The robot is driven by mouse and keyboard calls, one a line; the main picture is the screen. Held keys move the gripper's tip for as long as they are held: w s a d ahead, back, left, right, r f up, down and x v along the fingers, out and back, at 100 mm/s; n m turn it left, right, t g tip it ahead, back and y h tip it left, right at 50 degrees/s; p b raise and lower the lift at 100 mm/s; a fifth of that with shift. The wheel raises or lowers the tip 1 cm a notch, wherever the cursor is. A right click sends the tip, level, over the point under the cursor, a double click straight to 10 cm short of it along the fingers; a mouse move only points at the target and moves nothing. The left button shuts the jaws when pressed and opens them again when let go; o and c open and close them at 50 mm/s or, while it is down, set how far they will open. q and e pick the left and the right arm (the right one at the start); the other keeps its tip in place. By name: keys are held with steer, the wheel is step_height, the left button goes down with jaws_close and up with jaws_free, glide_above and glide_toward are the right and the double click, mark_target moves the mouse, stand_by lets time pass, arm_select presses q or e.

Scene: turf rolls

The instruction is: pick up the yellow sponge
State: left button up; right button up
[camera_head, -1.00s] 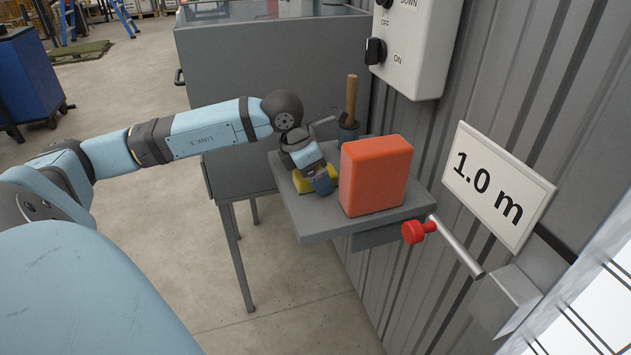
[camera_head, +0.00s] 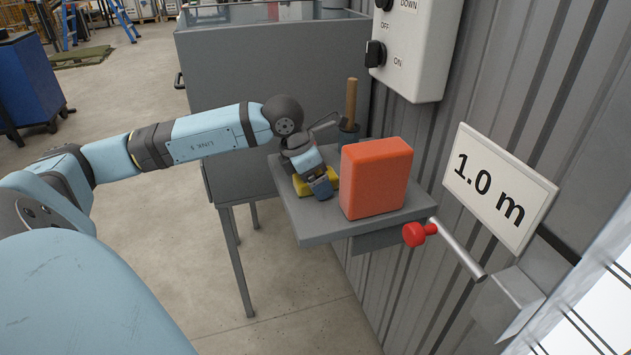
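The yellow sponge (camera_head: 301,187) lies on the grey shelf (camera_head: 325,229), partly hidden by my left gripper. My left gripper (camera_head: 318,187) comes down over it from the back left, with a dark blue finger in front of the sponge's right part. The other finger is hidden, so I cannot tell whether the gripper is open or shut on the sponge. My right gripper is not in view.
An orange block (camera_head: 376,178) stands on the shelf just right of the gripper. A wooden-handled tool (camera_head: 351,100) stands behind it. A corrugated wall (camera_head: 420,135) and control box (camera_head: 415,50) bound the right side.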

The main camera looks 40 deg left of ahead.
arm_select(q)
steer(key=c, duration=1)
steer(key=shift+r+p, duration=0.35)
steer(key=shift+p, duration=0.1)
step_height(320, 180, up, 2)
steer(key=shift+r+p, duration=0.25)
steer(key=shift+p, duration=0.05)
step_height(320, 180, up, 17)
steer(key=p, duration=0.4)
steer(key=shift+p, duration=0.3)
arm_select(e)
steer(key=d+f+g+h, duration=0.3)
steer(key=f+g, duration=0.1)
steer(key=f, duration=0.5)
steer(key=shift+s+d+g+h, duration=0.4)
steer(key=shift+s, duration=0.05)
arm_select(q)
steer(key=shift+o, duration=0.5)
steer(key=shift+r, duration=0.1)
steer(key=shift+s, duration=0.1)
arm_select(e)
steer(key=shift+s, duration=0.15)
